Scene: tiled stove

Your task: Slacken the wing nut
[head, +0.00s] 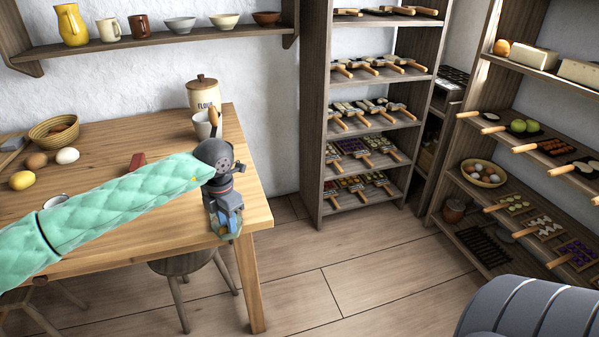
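I cannot make out a wing nut in the head view. My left gripper (229,230) hangs at the right edge of the wooden table (165,120), pointing down. Its blue body and dark wrist cover what is behind them. The fingertips are small and unclear, so I cannot tell whether they are open or shut or touch anything. A short wooden handle (213,116) stands up just behind my wrist; what it belongs to is mostly hidden. My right gripper is not in view.
The table holds a flour jar (203,92), a white mug (203,125), a basket (54,129), a lemon (22,180) and a red object (137,162). A stool (182,264) stands below. Shelves (318,110) stand to the right. The floor (330,270) between is clear.

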